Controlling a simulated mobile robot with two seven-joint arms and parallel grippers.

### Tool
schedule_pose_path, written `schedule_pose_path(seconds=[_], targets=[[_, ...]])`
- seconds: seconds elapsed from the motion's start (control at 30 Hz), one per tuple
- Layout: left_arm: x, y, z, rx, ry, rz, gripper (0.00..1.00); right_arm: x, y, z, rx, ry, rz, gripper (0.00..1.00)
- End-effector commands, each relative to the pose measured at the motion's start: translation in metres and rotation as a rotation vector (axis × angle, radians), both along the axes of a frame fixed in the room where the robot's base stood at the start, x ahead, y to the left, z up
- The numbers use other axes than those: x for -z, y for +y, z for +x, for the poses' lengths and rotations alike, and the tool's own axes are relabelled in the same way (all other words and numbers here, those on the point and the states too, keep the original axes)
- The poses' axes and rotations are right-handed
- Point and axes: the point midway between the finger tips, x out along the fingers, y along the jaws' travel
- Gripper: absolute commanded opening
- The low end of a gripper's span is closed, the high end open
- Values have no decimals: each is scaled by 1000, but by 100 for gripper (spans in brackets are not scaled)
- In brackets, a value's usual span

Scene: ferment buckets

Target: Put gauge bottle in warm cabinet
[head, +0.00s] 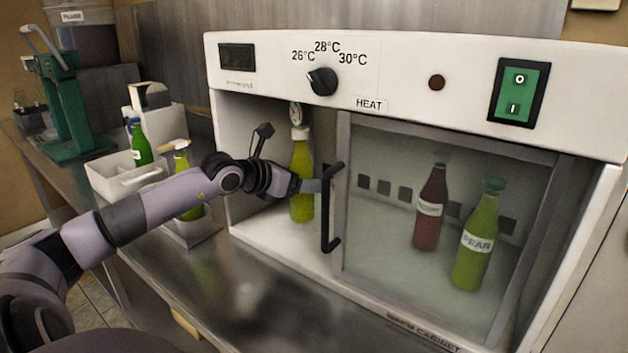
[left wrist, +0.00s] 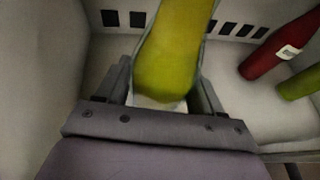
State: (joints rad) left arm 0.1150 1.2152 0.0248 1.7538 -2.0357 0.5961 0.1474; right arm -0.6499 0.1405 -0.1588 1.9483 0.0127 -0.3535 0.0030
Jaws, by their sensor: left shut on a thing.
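The gauge bottle (head: 301,157), yellow-green with a round dial on top, is upright inside the left, uncovered part of the warm cabinet (head: 222,150). Its base is at or very near the cabinet floor; I cannot tell if it touches. My left gripper (head: 307,186) reaches into the opening and is shut on the gauge bottle. In the left wrist view the bottle's yellow-green body (left wrist: 170,60) sits between the two fingers (left wrist: 163,88). The glass door (head: 385,240) with its black handle (head: 327,210) covers the right part. My right gripper is not in view.
Behind the glass stand a dark red bottle (head: 430,210) and a green pear bottle (head: 476,240). The door handle is close to my left gripper. On the counter are a white tray (head: 112,187), a green bottle (head: 140,143), another yellow-green bottle (head: 183,170) and a green press (head: 66,110).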

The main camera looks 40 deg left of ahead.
Motion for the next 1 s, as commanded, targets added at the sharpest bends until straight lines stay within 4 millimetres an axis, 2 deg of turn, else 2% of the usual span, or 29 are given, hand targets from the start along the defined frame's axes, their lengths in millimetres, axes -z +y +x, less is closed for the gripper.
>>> schedule_pose_path(seconds=[0.27,0.6,0.73,1.0], targets=[[-6,-2,8,2,-9,1,6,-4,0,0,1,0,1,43],[-6,-5,35,3,-10,0,6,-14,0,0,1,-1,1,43],[9,-4,35,3,-3,2,6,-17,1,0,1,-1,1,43],[11,-4,35,3,-7,2,6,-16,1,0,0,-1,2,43]])
